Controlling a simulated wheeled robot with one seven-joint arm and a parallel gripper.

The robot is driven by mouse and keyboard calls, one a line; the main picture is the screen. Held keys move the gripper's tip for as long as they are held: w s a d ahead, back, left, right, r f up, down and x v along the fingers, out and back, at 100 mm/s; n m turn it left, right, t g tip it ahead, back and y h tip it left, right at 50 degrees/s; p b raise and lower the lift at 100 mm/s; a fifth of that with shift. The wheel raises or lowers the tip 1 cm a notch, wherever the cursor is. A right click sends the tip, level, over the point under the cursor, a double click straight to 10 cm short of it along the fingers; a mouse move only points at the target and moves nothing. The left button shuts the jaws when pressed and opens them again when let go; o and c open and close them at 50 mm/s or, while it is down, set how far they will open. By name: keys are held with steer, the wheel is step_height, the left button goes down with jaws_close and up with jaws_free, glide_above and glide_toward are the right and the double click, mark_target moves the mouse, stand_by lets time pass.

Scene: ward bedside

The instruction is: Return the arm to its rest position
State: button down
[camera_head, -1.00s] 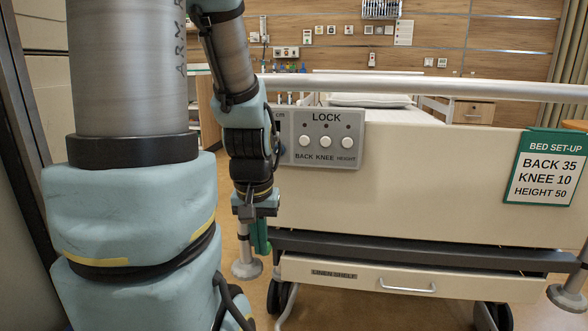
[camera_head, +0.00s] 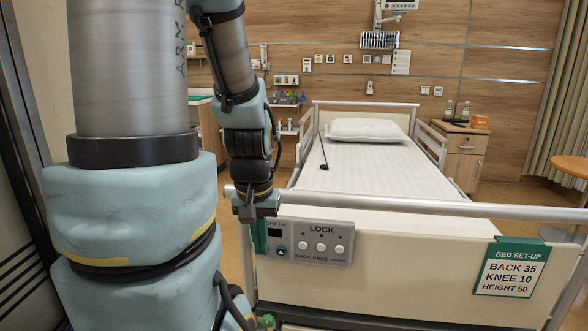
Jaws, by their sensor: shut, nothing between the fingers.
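My gripper (camera_head: 259,238) hangs down at the end of my arm, left of centre, with its fingers shut and nothing held. It overlaps the left end of the bed's grey lock panel (camera_head: 333,258) in the picture; I cannot tell how far it is from the panel. The panel has several round buttons, a small dark display and the word LOCK. Part of its left side is hidden behind my gripper. My arm comes down from the top of the view and stays bent, with its large near links filling the left side.
The bed's footboard (camera_head: 400,265) and pale rail (camera_head: 440,208) cross in front. The green-edged set-up sign (camera_head: 510,268) hangs at the right. A thin dark stick lies on the white mattress (camera_head: 375,172), with a pillow (camera_head: 366,131) beyond. A bedside cabinet (camera_head: 467,150) stands far right.

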step_height(320, 180, up, 6)
steer(key=p, duration=0.3)
steer(key=shift+f+p, duration=0.1)
steer(key=shift+p, duration=0.25)
stand_by(0.4)
